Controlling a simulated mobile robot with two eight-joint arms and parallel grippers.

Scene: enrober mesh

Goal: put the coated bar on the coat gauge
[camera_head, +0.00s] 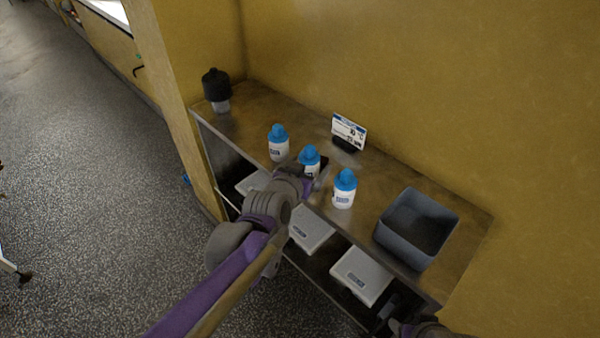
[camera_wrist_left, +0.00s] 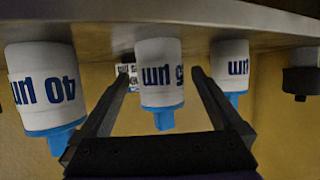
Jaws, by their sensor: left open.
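I cannot make out a coated bar or a coat gauge in either view. Three white bottles with blue caps stand on the shelf top: a left one (camera_head: 279,149), a middle one (camera_head: 309,158) and a right one (camera_head: 343,199). My left gripper (camera_head: 312,178) is open at the middle bottle. In the left wrist view, which is upside down, the open left gripper (camera_wrist_left: 161,76) has a finger on each side of the middle bottle (camera_wrist_left: 160,85). The bottle beside it (camera_wrist_left: 40,80) reads 40 µm. Part of my right arm shows at the bottom right; its jaws are unclear.
The shelf top (camera_head: 375,170) also holds a black-capped jar (camera_head: 216,90), a small sign (camera_head: 348,133) and a grey bin (camera_head: 392,244) at the right. White boxes (camera_head: 361,275) lie on the lower level. A yellow wall stands behind; floor is open at left.

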